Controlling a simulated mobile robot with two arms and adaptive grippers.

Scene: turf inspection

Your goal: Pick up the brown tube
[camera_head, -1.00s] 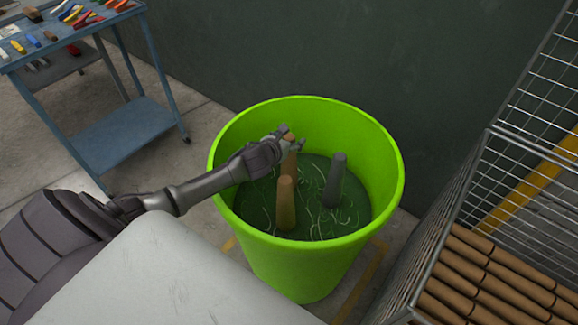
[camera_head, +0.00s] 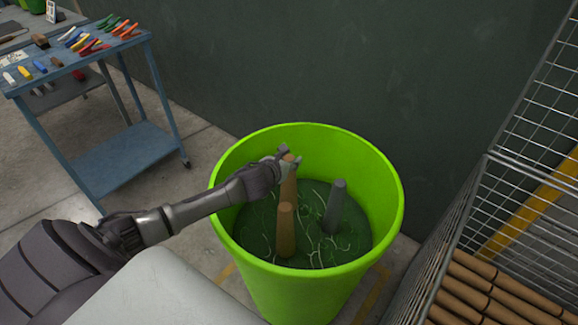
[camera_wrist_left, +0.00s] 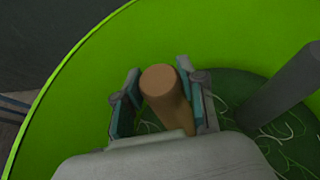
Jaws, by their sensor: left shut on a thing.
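Two brown tubes stand in a bright green bin (camera_head: 330,290). My left gripper (camera_head: 284,156) reaches in over the bin's left side and is shut on the top part of the rear brown tube (camera_head: 288,186). In the left wrist view this tube (camera_wrist_left: 162,88) stands between the two fingers (camera_wrist_left: 160,105). The front brown tube (camera_head: 286,230) stands upright, apart from the gripper. A dark grey tube (camera_head: 334,208) stands to the right in the bin and also shows in the left wrist view (camera_wrist_left: 285,88). My right gripper is not in view.
The bin floor is dark green with pale strands. A blue cart (camera_head: 125,155) with clamps and small tools stands at the back left. A wire cage (camera_head: 535,130) stands at the right, with several brown tubes (camera_head: 490,290) stacked low inside.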

